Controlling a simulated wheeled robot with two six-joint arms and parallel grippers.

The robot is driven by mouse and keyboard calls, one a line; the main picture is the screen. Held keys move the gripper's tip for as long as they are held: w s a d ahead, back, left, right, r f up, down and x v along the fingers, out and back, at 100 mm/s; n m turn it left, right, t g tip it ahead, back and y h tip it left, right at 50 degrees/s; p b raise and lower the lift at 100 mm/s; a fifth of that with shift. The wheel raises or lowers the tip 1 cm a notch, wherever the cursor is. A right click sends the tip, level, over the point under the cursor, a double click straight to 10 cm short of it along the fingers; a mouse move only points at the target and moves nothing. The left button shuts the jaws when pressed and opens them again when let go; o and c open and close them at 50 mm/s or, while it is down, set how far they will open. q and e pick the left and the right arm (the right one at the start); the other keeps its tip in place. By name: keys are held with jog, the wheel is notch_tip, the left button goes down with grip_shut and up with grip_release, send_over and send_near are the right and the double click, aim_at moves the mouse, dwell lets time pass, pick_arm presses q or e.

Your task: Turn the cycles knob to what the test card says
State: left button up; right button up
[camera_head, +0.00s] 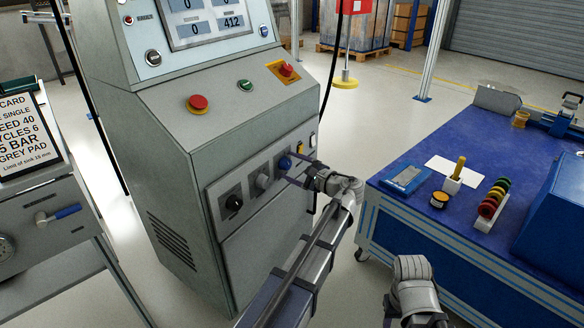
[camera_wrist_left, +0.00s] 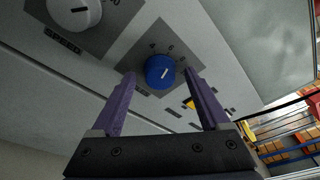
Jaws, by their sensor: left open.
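The test card (camera_head: 24,135) stands at the left in the head view; its readable lines include "CYCLES 6". The console's front panel has a black knob (camera_head: 234,202), a grey knob (camera_head: 263,181) and a blue knob (camera_head: 285,163). In the left wrist view the blue knob (camera_wrist_left: 158,70) has a short white pointer line and small figures around it; its label is not readable. My left gripper (camera_head: 291,171) is open, with one purple finger on each side of the blue knob. I cannot tell whether they touch it. My right gripper does not show.
Above the knobs are a red stop button (camera_head: 197,103), a green button (camera_head: 245,86) and a red switch on yellow (camera_head: 285,70). A blue-topped table (camera_head: 425,225) with small items stands right of my left arm.

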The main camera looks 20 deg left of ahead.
pick_arm(q)
jog(key=p+v, duration=0.1)
jog(key=v, duration=0.6)
jog(key=shift+s+d, duration=0.15)
jog(key=shift+d, duration=0.25)
jog(key=s+d+f+n+g+h+p, duration=0.3)
jog(key=s+d+f+n+h+p, duration=0.15)
jog(key=s+d+f+h, duration=0.75)
jog(key=s+d+n+g+h+p, duration=0.2)
jog(key=s+d+n+g, duration=0.15)
jog(key=s+d, duration=0.75)
notch_tip(320, 180, up, 36)
jog(key=s+a+p, duration=0.1)
jog(key=a+p, duration=0.1)
jog(key=p, duration=3.4)
jog(key=shift+t, duration=0.35)
